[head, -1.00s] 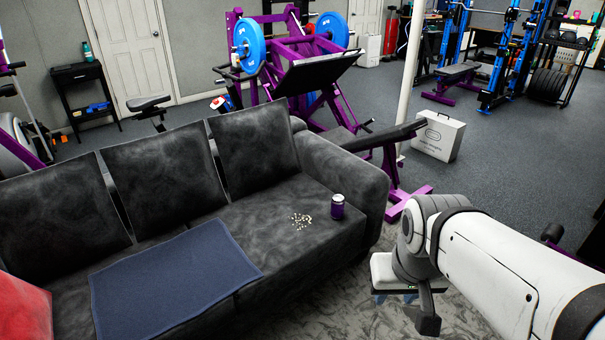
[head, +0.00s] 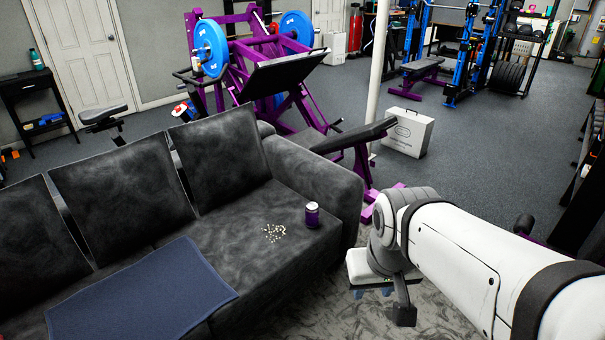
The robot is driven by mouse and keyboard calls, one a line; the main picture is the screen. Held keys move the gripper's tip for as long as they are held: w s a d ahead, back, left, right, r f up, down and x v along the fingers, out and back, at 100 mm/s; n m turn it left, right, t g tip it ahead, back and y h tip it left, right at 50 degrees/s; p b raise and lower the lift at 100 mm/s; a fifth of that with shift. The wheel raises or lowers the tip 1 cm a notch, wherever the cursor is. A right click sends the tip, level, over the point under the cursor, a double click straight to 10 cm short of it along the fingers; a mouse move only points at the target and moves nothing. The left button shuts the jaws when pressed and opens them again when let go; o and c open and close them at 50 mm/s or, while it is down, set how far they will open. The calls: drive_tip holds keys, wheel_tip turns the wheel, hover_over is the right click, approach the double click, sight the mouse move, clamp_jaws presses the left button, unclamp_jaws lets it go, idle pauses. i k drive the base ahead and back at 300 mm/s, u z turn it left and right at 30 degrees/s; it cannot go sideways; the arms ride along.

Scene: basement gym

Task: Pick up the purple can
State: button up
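The purple can (head: 312,216) stands upright on the right-hand seat of the dark grey sofa (head: 240,205), near its front edge and close to the armrest. It has a silvery top. My gripper (head: 372,292) hangs at the end of my arm to the right of and lower in the picture than the can, in front of the sofa's right end. It is clear of the can.
Small pale crumbs (head: 273,233) lie on the seat left of the can. A blue cloth (head: 140,297) covers the sofa's middle seat. The armrest (head: 318,180) rises behind the can. A purple leg-press machine (head: 285,80) and a white box (head: 407,132) stand beyond the sofa.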

sight(312, 209)
drive_tip(key=z, duration=0.35)
drive_tip(key=i, duration=0.15)
drive_tip(key=u, duration=0.1)
drive_tip(key=k, duration=1.25)
drive_tip(key=z, duration=1.05)
drive_tip(key=k, duration=0.4)
drive_tip(key=z, duration=0.15)
drive_tip(key=i, duration=1.45)
drive_tip(key=u, duration=1.15)
drive_tip(key=i, duration=1.9)
drive_tip(key=u, duration=0.6)
drive_tip(key=i, duration=0.65)
drive_tip(key=u, duration=0.25)
